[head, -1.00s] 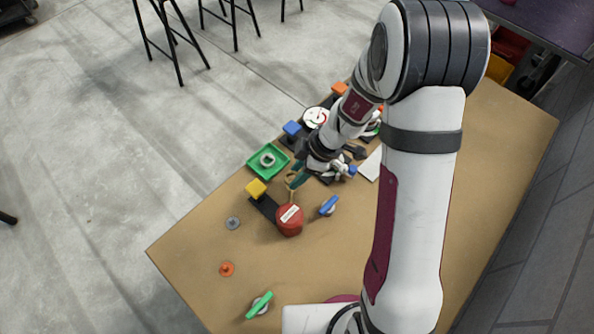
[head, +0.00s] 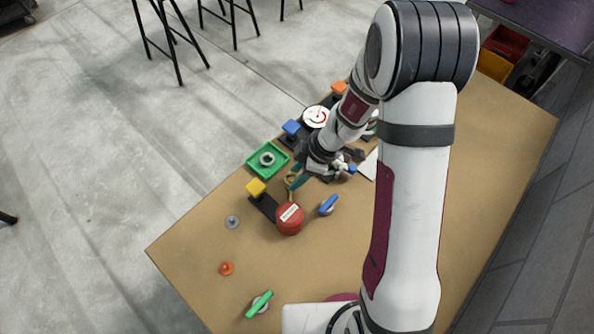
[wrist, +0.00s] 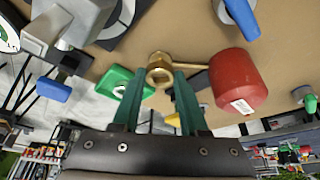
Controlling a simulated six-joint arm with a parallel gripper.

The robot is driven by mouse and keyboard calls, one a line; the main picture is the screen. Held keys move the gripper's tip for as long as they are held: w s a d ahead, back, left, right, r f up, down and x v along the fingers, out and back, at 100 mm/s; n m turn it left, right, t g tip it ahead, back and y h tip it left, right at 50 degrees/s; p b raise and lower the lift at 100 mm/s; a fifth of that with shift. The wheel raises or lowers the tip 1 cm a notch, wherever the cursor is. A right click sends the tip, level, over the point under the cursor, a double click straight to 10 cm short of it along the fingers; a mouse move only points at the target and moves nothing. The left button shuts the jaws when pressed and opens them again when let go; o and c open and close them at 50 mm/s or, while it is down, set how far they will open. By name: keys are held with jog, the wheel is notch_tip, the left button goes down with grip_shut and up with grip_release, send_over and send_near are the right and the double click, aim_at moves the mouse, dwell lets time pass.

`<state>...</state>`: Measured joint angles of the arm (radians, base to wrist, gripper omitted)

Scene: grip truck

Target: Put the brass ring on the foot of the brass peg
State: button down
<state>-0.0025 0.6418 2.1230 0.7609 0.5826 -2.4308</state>
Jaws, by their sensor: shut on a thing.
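My gripper (wrist: 160,78) has two green fingers shut on the brass ring (wrist: 158,60), which sits between the fingertips in the wrist view. A brass bar (wrist: 190,66) runs right from the ring toward the red can; it looks like the brass peg, but I cannot tell whether the ring is around it or only beside it. In the head view my gripper (head: 296,182) is low over the table, just behind the red can (head: 289,219). Brass shows there beside the fingers, small and partly hidden. The peg's foot is not clear in either view.
A green tray (head: 251,168) holding a grey ring lies to the left. A yellow-knobbed black block (head: 256,187) and a blue-handled knob (head: 328,205) stand close by. Blue (head: 291,128) and orange parts stand behind.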

jog(key=shift+f, duration=0.9)
dwell(1.3)
jog(key=shift+c, duration=0.2)
grip_release()
jog(key=shift+r, duration=3.75)
jog(key=s+d+r+m+h, duration=0.1)
jog(key=s+d+r+m, duration=0.1)
jog(key=s+r+m, duration=0.4)
jog(key=s+d+r+m+h, duration=0.1)
jog(key=s+d+r+m, duration=0.2)
jog(key=s+r+m, duration=0.4)
jog(key=s+m, duration=0.8)
jog(key=m, duration=0.1)
jog(key=shift+s+r+g+h, duration=0.3)
jog(key=shift+s+g+h, duration=0.05)
jog(key=shift+g+h, duration=0.05)
